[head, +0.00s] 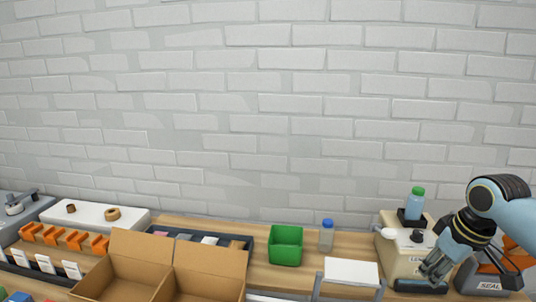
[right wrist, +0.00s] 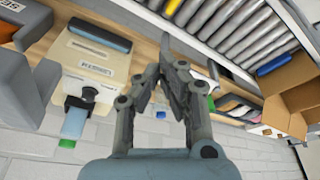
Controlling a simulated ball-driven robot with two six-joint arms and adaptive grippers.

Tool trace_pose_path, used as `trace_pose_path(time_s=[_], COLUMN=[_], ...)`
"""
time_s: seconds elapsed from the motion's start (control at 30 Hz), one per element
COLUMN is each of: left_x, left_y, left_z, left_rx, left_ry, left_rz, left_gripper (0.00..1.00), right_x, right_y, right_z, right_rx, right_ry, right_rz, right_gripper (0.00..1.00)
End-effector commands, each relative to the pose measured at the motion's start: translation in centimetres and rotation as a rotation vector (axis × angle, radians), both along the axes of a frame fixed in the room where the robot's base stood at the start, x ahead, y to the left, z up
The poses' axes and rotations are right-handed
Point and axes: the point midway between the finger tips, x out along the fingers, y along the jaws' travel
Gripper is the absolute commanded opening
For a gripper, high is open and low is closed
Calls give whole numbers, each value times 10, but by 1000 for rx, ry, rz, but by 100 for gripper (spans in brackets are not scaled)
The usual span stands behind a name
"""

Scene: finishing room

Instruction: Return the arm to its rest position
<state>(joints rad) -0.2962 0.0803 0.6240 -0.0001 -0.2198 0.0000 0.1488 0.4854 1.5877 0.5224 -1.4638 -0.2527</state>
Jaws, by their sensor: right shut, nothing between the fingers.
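My right gripper (head: 432,270) is at the far right of the head view, its arm coming in from the right edge. It points down and left in front of the beige labelled machine (head: 399,262). In the right wrist view the gripper (right wrist: 166,45) has its fingers together with nothing between them. The wrist view also shows the beige machine (right wrist: 88,68) left of the fingers. My left gripper is in neither view.
A grey and orange SEAL machine (head: 489,283) stands close beside my right arm. A bottle (head: 414,206) sits on the beige machine. Leftward are a white-topped unit (head: 350,272), a blue-capped bottle (head: 326,238), a green bin (head: 286,246) and an open cardboard box (head: 130,275). A roller conveyor (right wrist: 238,32) shows in the wrist view.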

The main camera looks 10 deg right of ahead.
Motion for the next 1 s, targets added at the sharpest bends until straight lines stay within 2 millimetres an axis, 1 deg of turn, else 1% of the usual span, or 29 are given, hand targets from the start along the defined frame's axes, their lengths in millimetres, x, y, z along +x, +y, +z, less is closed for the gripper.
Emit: trace_pose_path(time_s=[0.03, 0.1, 0.27, 0.4, 0.5, 0.6, 0.73, 0.97, 1.0], left_x=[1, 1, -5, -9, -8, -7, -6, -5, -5], left_y=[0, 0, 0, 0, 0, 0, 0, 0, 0], left_z=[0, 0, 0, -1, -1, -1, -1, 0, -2], left_rx=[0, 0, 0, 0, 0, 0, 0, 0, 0], left_ry=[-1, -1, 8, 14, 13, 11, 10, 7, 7], left_rz=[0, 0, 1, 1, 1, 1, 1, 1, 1], left_gripper=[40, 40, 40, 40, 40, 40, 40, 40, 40], right_x=[-11, -26, -68, -108, -135, -161, -191, -233, -238], right_y=[11, 26, 62, 89, 105, 117, 128, 135, 135], right_z=[-5, -11, -18, -15, -9, 0, 15, 44, 45], right_rx=[-1, -10, -25, -34, -39, -43, -47, -57, -60], right_ry=[5, 8, 6, -2, -11, -19, -33, -53, -54], right_rz=[7, 15, 18, 3, -19, -50, -95, -181, -196], right_gripper=[0, 0, 0, 0, 0, 0, 0, 0, 0])
